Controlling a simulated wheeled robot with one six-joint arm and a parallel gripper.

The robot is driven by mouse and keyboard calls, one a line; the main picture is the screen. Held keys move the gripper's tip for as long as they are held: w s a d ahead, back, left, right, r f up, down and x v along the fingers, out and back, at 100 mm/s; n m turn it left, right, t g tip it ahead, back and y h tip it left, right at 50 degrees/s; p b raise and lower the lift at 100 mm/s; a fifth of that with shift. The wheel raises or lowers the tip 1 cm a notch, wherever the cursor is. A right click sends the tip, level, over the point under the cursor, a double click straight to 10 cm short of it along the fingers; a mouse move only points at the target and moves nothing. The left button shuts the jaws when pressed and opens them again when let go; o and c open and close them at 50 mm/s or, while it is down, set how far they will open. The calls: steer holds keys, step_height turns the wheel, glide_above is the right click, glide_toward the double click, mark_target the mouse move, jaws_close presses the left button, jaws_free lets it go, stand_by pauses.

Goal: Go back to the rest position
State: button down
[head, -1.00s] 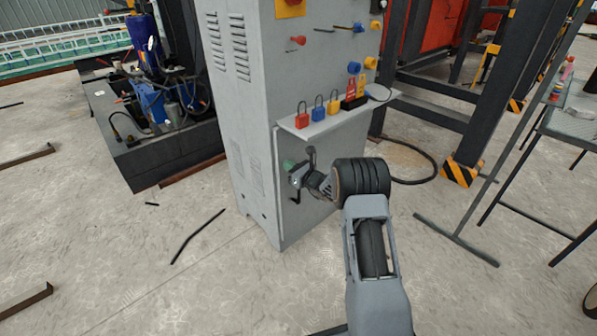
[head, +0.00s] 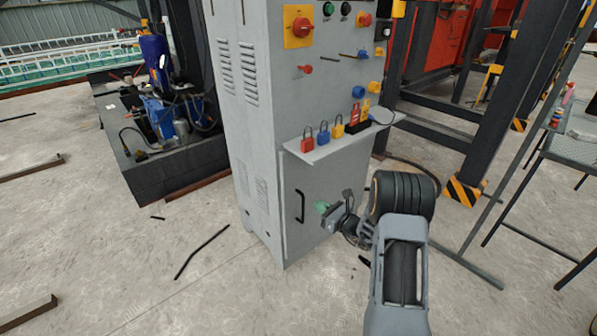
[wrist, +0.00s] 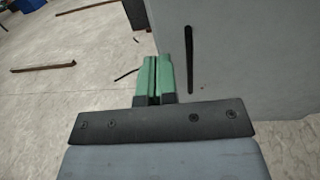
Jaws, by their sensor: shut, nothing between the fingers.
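My gripper (head: 322,207) is in front of the lower door of the grey control cabinet (head: 265,180), just right of the black door handle (head: 300,206). Its green fingers also show in the wrist view (wrist: 154,78), close together with nothing between them. In the wrist view the handle (wrist: 190,58) stands to the right of the fingertips, apart from them. The cabinet door looks closed.
A shelf (head: 310,155) on the cabinet holds several padlocks above my gripper. A hydraulic unit (head: 165,110) stands at the left, a striped post foot (head: 464,192) and a wire-topped table (head: 575,140) at the right. Loose bars (head: 202,251) lie on the floor.

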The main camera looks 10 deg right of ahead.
steer(key=s+a+r+n+g+y+p, duration=0.1)
steer(key=s+a+r+n+g+p, duration=0.35)
steer(key=r, duration=0.45)
steer(key=s+a+r+n+g+p, duration=0.3)
steer(key=s+a+r+n+p, duration=0.25)
steer(key=r, duration=0.25)
steer(key=s+a+r+n+g+y+p, duration=0.1)
steer(key=s+a+r+n+g+p, duration=0.4)
steer(key=r, duration=0.4)
steer(key=s+d+r+n+h+p, duration=0.4)
steer(key=s+r+n+h+p, duration=0.1)
steer(key=r+p, duration=0.4)
steer(key=s+d+r+n+h+p, duration=0.3)
steer(key=s+r+n+h+p, duration=0.3)
steer(key=r, duration=0.5)
steer(key=s+n+t+p, duration=0.1)
steer(key=s+n+p, duration=0.1)
steer(key=n, duration=0.1)
steer(key=shift+s+d+n+p, duration=0.3)
steer(key=shift+d+p, duration=0.05)
steer(key=shift+p, duration=0.05)
